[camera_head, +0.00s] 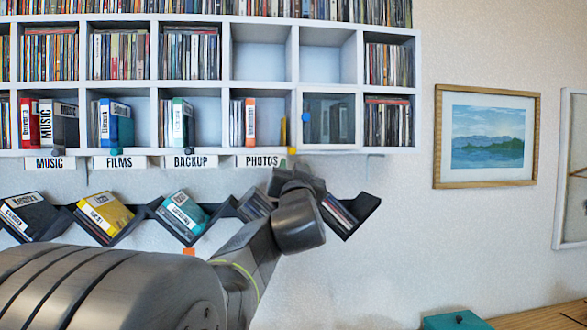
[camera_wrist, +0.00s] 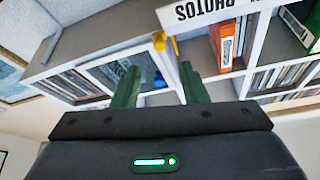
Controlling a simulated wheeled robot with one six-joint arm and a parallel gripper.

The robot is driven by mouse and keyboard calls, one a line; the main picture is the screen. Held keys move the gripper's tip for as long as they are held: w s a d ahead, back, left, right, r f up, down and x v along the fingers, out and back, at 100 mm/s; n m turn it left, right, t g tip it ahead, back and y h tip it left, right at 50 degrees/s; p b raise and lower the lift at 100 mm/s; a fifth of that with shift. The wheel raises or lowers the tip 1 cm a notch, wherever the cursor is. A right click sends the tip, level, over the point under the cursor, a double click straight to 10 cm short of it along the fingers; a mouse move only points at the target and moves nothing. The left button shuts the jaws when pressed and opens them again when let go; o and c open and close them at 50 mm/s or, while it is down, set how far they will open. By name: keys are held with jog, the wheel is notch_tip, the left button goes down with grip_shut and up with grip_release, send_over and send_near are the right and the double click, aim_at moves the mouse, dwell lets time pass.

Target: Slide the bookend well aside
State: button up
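A yellow knob (camera_head: 291,151) stands at the front edge of the PHOTOS compartment, at its right end. In the wrist view this yellow knob (camera_wrist: 160,41) is ahead of my fingertips, apart from them. An orange-and-white disc case (camera_head: 250,122) stands in the same compartment and also shows in the wrist view (camera_wrist: 226,45). My gripper (camera_wrist: 160,68) is open and empty, its two green fingers spread. In the head view it is just below the shelf edge, largely hidden by my wrist.
A glass-fronted compartment (camera_head: 328,120) with a blue knob (camera_head: 306,117) is right of PHOTOS. The PHOTOS label (camera_head: 262,161) hangs under the shelf lip. A dark zigzag rack (camera_head: 364,208) with disc cases is below, behind my arm.

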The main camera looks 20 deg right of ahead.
aim_at(292, 153)
jog(key=b+v, duration=0.1)
jog(key=v, duration=0.4)
jog(key=shift+s+a+f, duration=0.1)
jog(key=shift+s, duration=0.15)
jog(key=shift+w, duration=0.1)
jog(key=p+x, duration=0.4)
jog(key=x, duration=0.9)
jog(key=shift+w, duration=0.3)
